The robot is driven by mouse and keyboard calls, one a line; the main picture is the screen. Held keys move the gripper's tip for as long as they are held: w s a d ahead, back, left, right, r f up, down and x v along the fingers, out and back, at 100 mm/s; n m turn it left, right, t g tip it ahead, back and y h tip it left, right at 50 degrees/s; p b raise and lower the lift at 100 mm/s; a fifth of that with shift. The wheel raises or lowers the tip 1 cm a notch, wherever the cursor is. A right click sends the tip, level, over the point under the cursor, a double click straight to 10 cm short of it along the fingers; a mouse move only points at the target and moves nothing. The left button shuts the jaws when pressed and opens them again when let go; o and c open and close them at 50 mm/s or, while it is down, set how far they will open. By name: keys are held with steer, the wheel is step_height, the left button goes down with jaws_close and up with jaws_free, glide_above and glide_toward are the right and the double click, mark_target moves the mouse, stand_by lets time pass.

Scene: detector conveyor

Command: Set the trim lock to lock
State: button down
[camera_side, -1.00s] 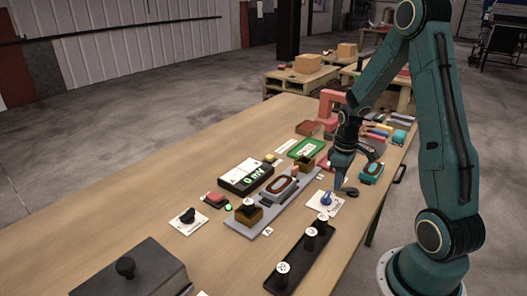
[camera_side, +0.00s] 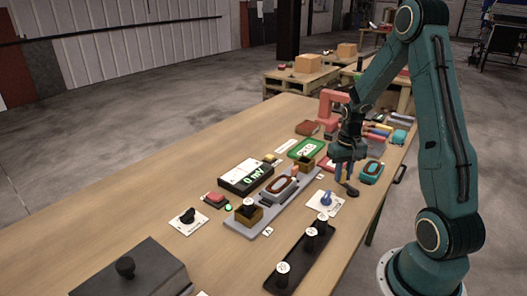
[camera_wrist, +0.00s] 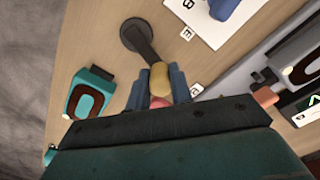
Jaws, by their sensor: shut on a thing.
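The trim lock's label is not readable, so I cannot tell for certain which control it is. A blue knob (camera_side: 327,198) stands on a white lettered plate (camera_side: 316,207) just left of my gripper; in the wrist view the knob (camera_wrist: 222,8) is cut off at the top edge. A black knob (camera_side: 187,216) sits on another white plate at the left. My gripper (camera_side: 343,178) is shut on the tan end (camera_wrist: 159,78) of a dark paddle-like tool with a round head (camera_wrist: 136,33). The tool's head (camera_side: 351,190) also shows below the fingers in the side view.
A teal block with a red oval ring (camera_side: 370,172) is right of my gripper. A grey rail fixture (camera_side: 268,228) and a meter reading 0 mV (camera_side: 245,176) lie to the left. A black tray (camera_side: 297,262) with several posts is in front. A red clamp-like frame (camera_side: 328,108) stands behind.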

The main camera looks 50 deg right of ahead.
steer(key=shift+s+d+m, duration=0.1)
steer(key=shift+d+m, duration=0.2)
steer(key=shift+m, duration=0.35)
steer(key=shift+s+d+m, duration=0.1)
steer(key=shift+d+m, duration=0.15)
steer(key=shift+m, duration=0.4)
steer(key=c, duration=1.2)
jaws_free()
steer(key=shift+c, duration=0.2)
steer(key=shift+r, duration=0.15)
step_height(320, 180, up, 14)
steer(key=shift+f, duration=0.2)
